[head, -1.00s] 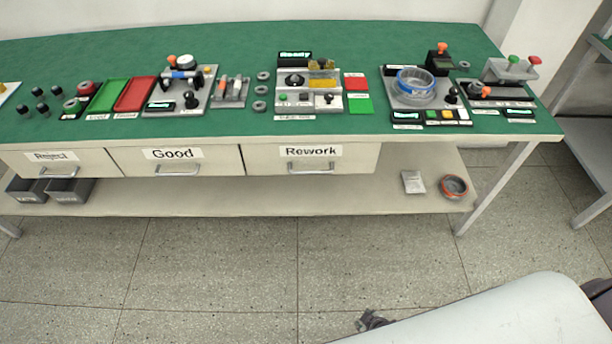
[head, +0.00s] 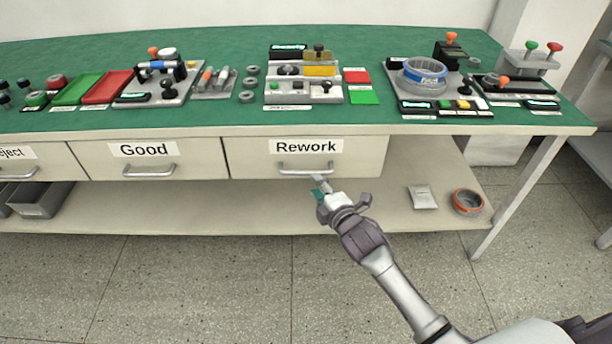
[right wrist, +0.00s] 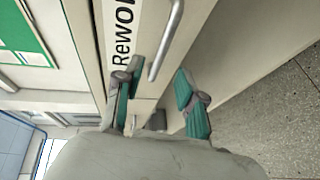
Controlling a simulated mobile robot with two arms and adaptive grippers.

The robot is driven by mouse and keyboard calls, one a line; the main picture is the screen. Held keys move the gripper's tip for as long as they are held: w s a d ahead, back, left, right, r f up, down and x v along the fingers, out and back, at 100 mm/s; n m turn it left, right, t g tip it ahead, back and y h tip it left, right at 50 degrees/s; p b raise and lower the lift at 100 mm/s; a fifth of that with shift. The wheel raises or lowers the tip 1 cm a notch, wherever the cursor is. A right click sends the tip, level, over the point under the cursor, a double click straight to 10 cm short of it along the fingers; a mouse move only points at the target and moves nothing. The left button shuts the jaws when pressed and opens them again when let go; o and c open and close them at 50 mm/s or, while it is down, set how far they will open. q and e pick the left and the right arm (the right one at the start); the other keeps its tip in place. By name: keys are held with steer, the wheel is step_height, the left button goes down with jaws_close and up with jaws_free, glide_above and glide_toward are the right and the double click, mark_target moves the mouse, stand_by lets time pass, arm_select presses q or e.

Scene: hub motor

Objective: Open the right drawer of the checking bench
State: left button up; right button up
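The right drawer (head: 262,168) of the checking bench is labelled "Rework". It looks shut, flush with the drawer beside it. Its grey bar handle (head: 305,171) sits just below the label. My right gripper (head: 321,187) is just in front of and below the handle. In the right wrist view the two teal-padded fingers of the right gripper (right wrist: 160,76) are spread apart and empty. The handle (right wrist: 168,42) shows ahead, roughly between the fingertips; I cannot tell whether they touch it. My left gripper is not in view.
The "Good" drawer (head: 205,165) is to the left, shut. The green bench top (head: 350,45) carries fixtures, trays and buttons. The lower shelf (head: 270,210) holds an orange-rimmed ring (head: 468,202) and a grey packet (head: 422,197) at right. The floor in front is clear.

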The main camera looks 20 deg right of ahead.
mark_target(307, 174)
steer(key=b+x, duration=0.1)
steer(key=x, duration=0.5)
steer(key=shift+w+f, duration=0.1)
steer(key=shift+w, duration=0.2)
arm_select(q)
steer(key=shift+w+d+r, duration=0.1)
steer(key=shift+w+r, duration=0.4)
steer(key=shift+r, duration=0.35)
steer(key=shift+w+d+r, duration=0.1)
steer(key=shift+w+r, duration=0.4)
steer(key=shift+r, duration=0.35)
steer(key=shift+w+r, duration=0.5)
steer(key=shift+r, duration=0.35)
arm_select(e)
steer(key=shift+w+a+f, duration=0.1)
steer(key=shift+w, duration=0.65)
jaws_close()
